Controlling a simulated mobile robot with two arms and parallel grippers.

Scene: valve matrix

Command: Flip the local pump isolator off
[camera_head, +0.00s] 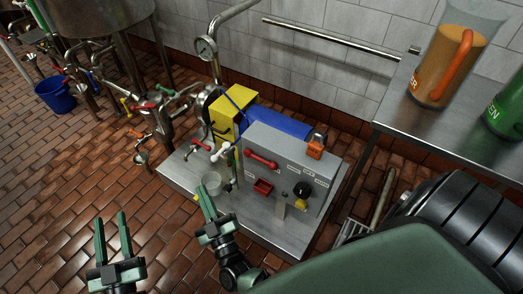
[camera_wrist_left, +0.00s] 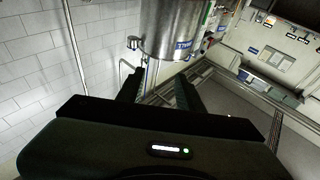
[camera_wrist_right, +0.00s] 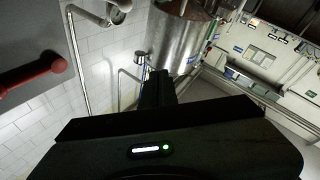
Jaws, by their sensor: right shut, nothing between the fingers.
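A grey control box (camera_head: 285,150) stands on a steel skid beside the pump. On its front are a red lever handle (camera_head: 262,160) at upper left, a small red box (camera_head: 263,187) below, and a black knob (camera_head: 303,189) with yellow under it at right. I cannot read the labels to tell which is the isolator. The red handle also shows at the left of the right wrist view (camera_wrist_right: 35,76). My right gripper (camera_head: 206,194) is shut and empty, left of the box and apart from it. My left gripper (camera_head: 111,219) is open and empty over the floor.
The blue and yellow pump (camera_head: 232,113) is behind. A steel table (camera_head: 420,115) with jugs stands at right.

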